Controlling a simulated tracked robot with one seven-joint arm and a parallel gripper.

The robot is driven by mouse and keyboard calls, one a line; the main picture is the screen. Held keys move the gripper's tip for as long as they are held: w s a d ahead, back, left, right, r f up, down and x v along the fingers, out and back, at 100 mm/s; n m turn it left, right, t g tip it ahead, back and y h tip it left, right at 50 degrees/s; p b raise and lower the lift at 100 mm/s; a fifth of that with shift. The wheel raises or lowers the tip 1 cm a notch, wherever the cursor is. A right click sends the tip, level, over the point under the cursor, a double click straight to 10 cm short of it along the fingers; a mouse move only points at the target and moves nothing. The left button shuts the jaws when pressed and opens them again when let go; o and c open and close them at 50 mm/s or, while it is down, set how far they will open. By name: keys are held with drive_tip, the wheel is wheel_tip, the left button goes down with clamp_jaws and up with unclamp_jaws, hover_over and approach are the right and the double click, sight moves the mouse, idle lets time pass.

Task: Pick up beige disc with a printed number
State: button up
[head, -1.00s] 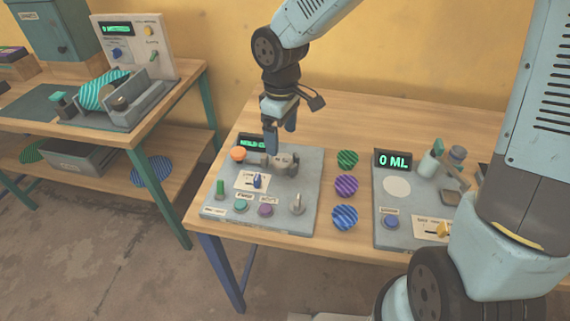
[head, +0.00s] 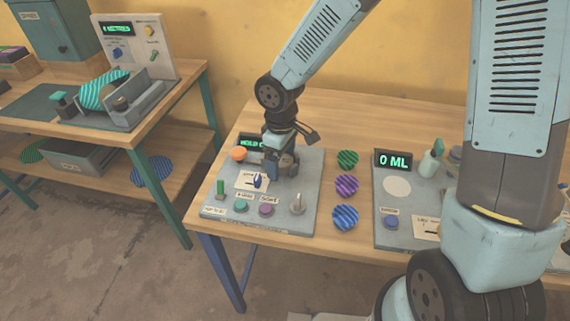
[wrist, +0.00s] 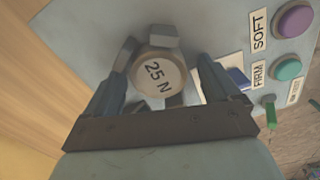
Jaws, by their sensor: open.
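The beige disc (wrist: 157,75), printed "25 N", lies face up in the wrist view, with grey blocks around its edge. My gripper (wrist: 165,72) is open, with one finger on each side of the disc and a visible gap on the right side. In the head view my gripper (head: 280,172) is down at the back of the left grey panel (head: 230,209). It hides the disc there.
The panel carries an orange knob (head: 239,153), a green button (head: 241,206), a purple button (head: 266,208) and a blue-handled slider (head: 258,181). Striped discs (head: 346,186) lie to its right. A second panel with a "0 ML" display (head: 394,160) stands further right.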

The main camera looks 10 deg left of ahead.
drive_tip(key=c, duration=1.3)
drive_tip(key=shift+o, duration=0.2)
